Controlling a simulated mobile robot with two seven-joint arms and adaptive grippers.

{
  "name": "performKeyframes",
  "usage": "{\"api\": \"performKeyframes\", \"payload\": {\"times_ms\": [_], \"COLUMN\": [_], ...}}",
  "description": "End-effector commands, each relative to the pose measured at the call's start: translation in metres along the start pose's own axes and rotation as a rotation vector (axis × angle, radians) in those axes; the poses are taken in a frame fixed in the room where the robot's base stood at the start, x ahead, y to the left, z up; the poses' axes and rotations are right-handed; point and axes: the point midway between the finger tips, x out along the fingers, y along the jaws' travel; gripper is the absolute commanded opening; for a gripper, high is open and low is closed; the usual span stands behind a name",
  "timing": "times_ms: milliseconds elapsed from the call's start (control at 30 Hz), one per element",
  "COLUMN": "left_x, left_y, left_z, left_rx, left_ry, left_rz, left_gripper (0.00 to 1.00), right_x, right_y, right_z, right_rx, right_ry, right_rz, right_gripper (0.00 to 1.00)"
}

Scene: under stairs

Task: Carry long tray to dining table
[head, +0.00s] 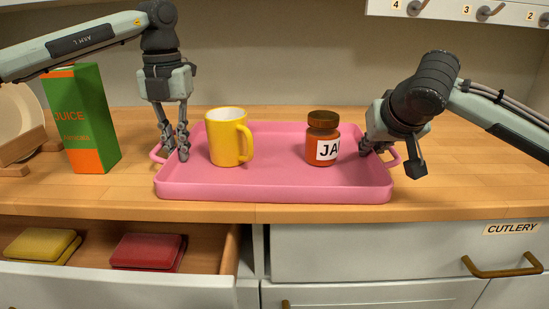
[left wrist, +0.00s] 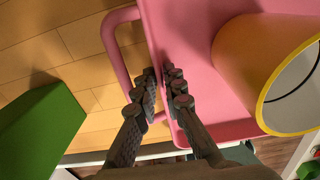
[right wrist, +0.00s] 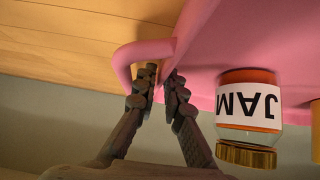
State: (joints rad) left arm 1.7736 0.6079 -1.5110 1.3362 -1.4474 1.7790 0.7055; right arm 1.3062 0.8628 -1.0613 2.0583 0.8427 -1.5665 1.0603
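The long pink tray (head: 270,188) lies flat on the wooden counter, with a loop handle at each short end. A yellow mug (head: 226,140) stands in its left half and a jam jar (head: 322,140) in its right half. My left gripper (head: 176,152) points down at the left end; in the left wrist view its fingers (left wrist: 160,82) close on the tray's end wall beside the handle. My right gripper (head: 372,148) is at the right end; in the right wrist view its fingers (right wrist: 162,78) pinch the wall beside the other handle. The wrist partly hides this grip in the head view.
A green and orange juice carton (head: 83,120) stands left of the tray, near a plate in a wooden rack (head: 20,148). An open drawer (head: 200,265) below holds yellow and red folded cloths. Numbered hooks (head: 487,12) hang at top right. Counter right of the tray is clear.

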Motion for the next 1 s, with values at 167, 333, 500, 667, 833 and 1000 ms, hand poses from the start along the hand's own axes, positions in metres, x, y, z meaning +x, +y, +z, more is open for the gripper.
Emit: {"api": "performKeyframes", "payload": {"times_ms": [167,333,500,667,833,1000], "left_x": [0.0,0.0,0.0,0.0,-0.004,-0.012], "left_y": [0.0,0.0,0.0,0.0,0.0,0.0], "left_z": [0.0,0.0,0.0,0.0,0.001,0.001], "left_rx": [0.0,0.0,-0.001,-0.001,-0.001,-0.001], "left_ry": [0.0,0.0,0.0,0.0,-0.003,-0.003], "left_rz": [0.0,0.0,0.0,0.0,-0.001,-0.001], "left_gripper": [0.02,0.0,0.0,0.0,0.0,0.0], "right_x": [0.0,0.0,-0.001,-0.001,-0.003,-0.009], "right_y": [0.0,0.0,0.0,0.0,0.0,0.0], "right_z": [0.0,0.0,0.0,0.0,-0.004,-0.01], "right_rx": [0.0,0.0,0.0,0.0,0.002,0.002], "right_ry": [0.0,0.0,0.0,0.0,0.005,0.005], "right_rz": [0.0,0.0,0.0,0.0,-0.001,0.0], "right_gripper": [0.02,0.0,0.0,0.0,0.0,0.0]}}
